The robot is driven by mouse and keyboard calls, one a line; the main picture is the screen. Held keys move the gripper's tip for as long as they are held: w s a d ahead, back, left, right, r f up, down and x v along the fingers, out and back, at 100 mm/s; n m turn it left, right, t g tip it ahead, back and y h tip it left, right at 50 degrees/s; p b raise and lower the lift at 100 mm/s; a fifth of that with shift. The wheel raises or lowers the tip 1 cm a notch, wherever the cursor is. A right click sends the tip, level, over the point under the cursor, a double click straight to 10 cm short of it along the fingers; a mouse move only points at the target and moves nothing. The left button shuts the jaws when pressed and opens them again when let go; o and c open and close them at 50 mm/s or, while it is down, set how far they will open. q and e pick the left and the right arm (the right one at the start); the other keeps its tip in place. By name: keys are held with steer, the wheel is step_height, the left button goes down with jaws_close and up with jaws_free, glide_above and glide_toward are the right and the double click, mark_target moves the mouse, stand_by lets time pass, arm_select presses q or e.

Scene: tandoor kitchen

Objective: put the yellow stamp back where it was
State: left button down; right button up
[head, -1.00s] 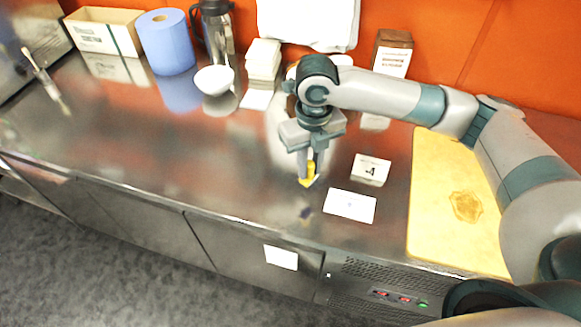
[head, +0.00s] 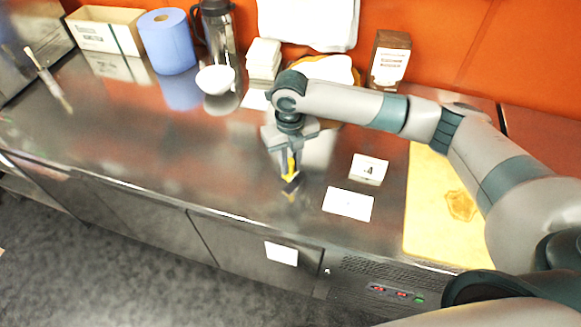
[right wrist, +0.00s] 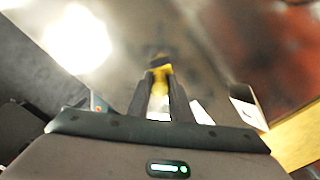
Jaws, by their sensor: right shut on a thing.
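The yellow stamp (head: 291,168) is in my right gripper (head: 286,166), with its dark base down, above the steel counter. It also shows in the right wrist view (right wrist: 160,76) between the two dark fingers (right wrist: 159,90), which are shut on it. Whether its base touches the counter is hard to tell. A small white folded card with a dark mark (head: 369,169) and a flat white card (head: 348,204) lie to the right of the gripper. My left gripper is not in view.
A yellow cutting board (head: 432,215) lies to the right. A white bowl (head: 215,80), a stack of white containers (head: 263,60), a blue paper roll (head: 167,42) and a brown box (head: 390,60) stand along the back. The counter's left middle is clear.

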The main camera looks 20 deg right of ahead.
mark_target(291, 170)
steer(key=shift+f+p, duration=0.45)
steer(key=shift+f, duration=0.9)
steer(key=shift+f, duration=0.2)
steer(key=o, duration=0.9)
steer(key=shift+r, duration=0.1)
steer(key=shift+r, duration=0.15)
steer(key=shift+r+b, duration=0.4)
steer(key=shift+r, duration=0.2)
step_height(291, 170, up, 11)
steer(key=b, duration=0.3)
steer(key=shift+f+b, duration=0.1)
steer(key=shift+b, duration=0.25)
